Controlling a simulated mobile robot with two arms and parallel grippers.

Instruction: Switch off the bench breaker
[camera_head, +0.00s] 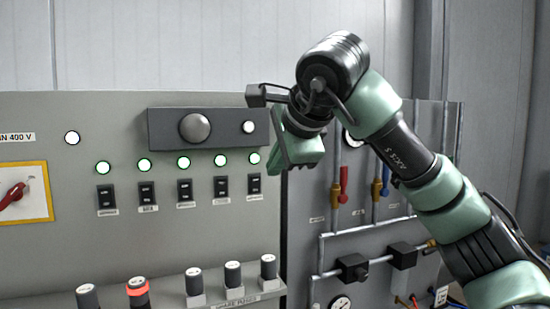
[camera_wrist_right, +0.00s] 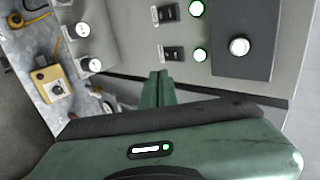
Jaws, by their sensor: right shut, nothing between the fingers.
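A row of black breaker switches (camera_head: 185,190) with small labels sits on the grey panel (camera_head: 60,250) in the head view. Each has a lit green-rimmed lamp (camera_head: 144,165) above it. The labels are too small to read, so I cannot tell which is the bench breaker. My right gripper (camera_head: 284,166) is shut and empty at the panel's right edge, just right of the rightmost switch (camera_head: 254,184). In the right wrist view its closed fingertips (camera_wrist_right: 158,86) point toward the panel, below two of the switches (camera_wrist_right: 173,53). My left gripper is out of view.
A dark box with a round knob (camera_head: 195,127) sits above the lamps. Several capped fuse holders (camera_head: 232,274) stick out below the switches. A red rotary switch (camera_head: 14,196) on a yellow plate is at far left. Pipes and a red-handled valve (camera_head: 343,184) are on the right.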

